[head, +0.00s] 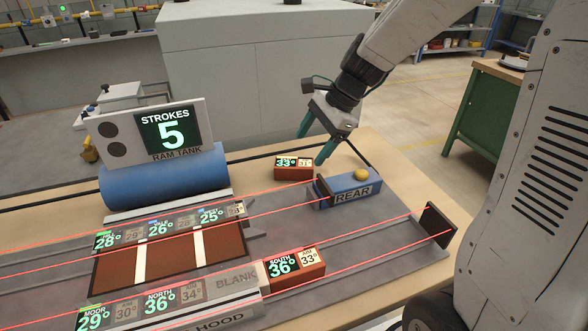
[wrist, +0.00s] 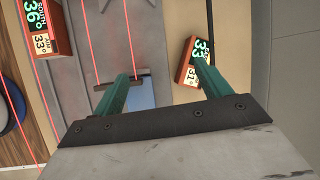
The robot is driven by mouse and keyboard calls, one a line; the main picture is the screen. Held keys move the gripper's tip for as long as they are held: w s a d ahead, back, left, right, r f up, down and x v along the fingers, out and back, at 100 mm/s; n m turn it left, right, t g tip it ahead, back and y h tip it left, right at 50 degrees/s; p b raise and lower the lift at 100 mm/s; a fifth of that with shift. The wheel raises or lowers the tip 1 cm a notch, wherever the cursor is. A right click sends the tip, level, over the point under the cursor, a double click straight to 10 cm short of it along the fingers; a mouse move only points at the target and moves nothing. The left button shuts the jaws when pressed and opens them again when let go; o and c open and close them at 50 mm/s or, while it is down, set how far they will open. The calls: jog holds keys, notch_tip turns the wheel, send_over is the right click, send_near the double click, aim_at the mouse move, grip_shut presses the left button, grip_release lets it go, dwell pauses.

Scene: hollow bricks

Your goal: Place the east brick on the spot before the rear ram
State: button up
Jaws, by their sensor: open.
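A red-brown brick (head: 293,168) with a display reading 33° lies on the wooden table behind the grey bed; its name is too small to read. It also shows in the wrist view (wrist: 187,65), beside the right finger. The blue rear ram (head: 352,191), marked REAR, has a dark plate (wrist: 118,81) on its left end. The grey bed before that plate (head: 284,207) looks bare. My gripper (head: 315,141) is open and empty, above the brick and the ram. In the wrist view its fingers (wrist: 160,72) spread over the ram and the brick's edge.
The SOUTH brick (head: 294,268) sits at the hood's end (head: 235,283), facing another dark plate (head: 437,226). Red beams run along the bed. The blue ram tank (head: 165,188) with its STROKES 5 sign (head: 165,131) stands at the back left. Displayed bricks line the left channel.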

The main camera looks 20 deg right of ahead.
aim_at(295, 162)
jog(key=w+f+m, duration=0.2)
jog(key=w+d+f+m, duration=0.1)
jog(key=w+f, duration=0.1)
jog(key=w+d+f+m, duration=0.1)
jog(key=w+f+m, duration=0.1)
jog(key=w, duration=0.1)
jog(key=shift+d+f+m+t+y, duration=0.15)
jog(key=shift+d+m+t+y, duration=0.05)
jog(key=shift+m+t+y, duration=0.1)
jog(key=shift+w+f, duration=0.25)
jog(key=shift+f, duration=0.05)
jog(key=x, duration=0.7)
jog(key=shift+w+a+f, duration=0.15)
jog(key=shift+w+f, duration=0.05)
jog(key=shift+w, duration=0.1)
jog(key=c, duration=1.4)
jog(key=shift+c, duration=0.7)
jog(key=shift+r, duration=0.2)
